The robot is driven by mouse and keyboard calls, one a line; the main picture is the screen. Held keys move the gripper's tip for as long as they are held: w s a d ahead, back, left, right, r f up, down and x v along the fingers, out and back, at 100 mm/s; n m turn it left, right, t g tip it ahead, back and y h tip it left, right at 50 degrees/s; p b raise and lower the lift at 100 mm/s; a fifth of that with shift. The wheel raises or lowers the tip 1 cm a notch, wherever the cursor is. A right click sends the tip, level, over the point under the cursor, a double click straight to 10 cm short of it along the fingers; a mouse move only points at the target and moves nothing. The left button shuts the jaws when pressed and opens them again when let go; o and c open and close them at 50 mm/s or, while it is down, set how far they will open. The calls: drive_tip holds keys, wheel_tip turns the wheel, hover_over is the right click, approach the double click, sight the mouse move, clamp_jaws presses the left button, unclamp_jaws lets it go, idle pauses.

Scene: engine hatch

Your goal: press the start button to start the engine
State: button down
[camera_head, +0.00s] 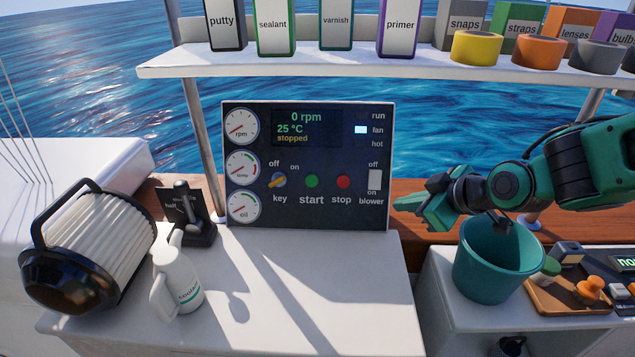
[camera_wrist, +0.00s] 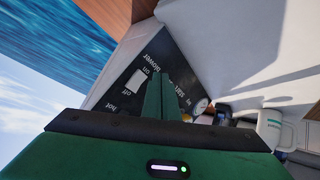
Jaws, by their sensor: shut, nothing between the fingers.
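The dark engine panel (camera_head: 310,215) stands upright at the back of the white counter. Its green start button (camera_head: 311,181) sits between the key switch (camera_head: 279,180) and the red stop button (camera_head: 343,182). The display (camera_head: 306,128) reads 0 rpm, 25 °C, stopped. My gripper (camera_head: 400,204) is shut and empty, just right of the panel's lower right edge, apart from the start button. In the wrist view my shut fingers (camera_wrist: 160,98) overlap the tilted panel (camera_wrist: 122,88) and hide part of it; the start button cannot be made out there.
The white blower switch (camera_head: 375,180) is on the panel's right side, nearest my gripper. A teal bucket (camera_head: 497,265) stands below my arm. A throttle lever (camera_head: 190,212), white jug (camera_head: 176,280) and ribbed filter (camera_head: 100,250) stand left. A loaded shelf (camera_head: 300,65) runs above.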

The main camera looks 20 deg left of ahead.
sight(306, 182)
drive_tip(key=s+a+r+n+y, duration=0.1)
drive_tip(key=s+a+n+y, duration=0.1)
drive_tip(key=a, duration=0.7)
drive_tip(key=s+a+r+n+y, duration=0.1)
drive_tip(key=s+a+n+y, duration=0.2)
drive_tip(key=a, duration=0.7)
drive_tip(key=shift+r+g, duration=0.25)
drive_tip(key=shift+g, duration=0.05)
drive_tip(key=w+a+f, duration=0.1)
drive_tip(key=w+f, duration=0.2)
drive_tip(key=w, duration=0.4)
drive_tip(key=shift+w+a+f, duration=0.4)
drive_tip(key=shift+w, duration=0.1)
idle(0.6)
drive_tip(key=shift+w+f, duration=0.1)
drive_tip(key=shift+w, duration=0.15)
drive_tip(key=shift+w+a+f, duration=0.25)
drive_tip(key=shift+w+f, duration=0.1)
drive_tip(key=shift+w, duration=0.35)
idle(1.1)
drive_tip(key=shift+s+r, duration=0.1)
drive_tip(key=shift+s, duration=0.05)
idle(0.3)
drive_tip(key=shift+s+d+r, duration=0.15)
drive_tip(key=shift+s+r, duration=0.05)
drive_tip(key=shift+s, duration=0.3)
drive_tip(key=shift+s+d+r, duration=0.15)
drive_tip(key=shift+s+r, duration=0.05)
drive_tip(key=shift+s, duration=0.25)
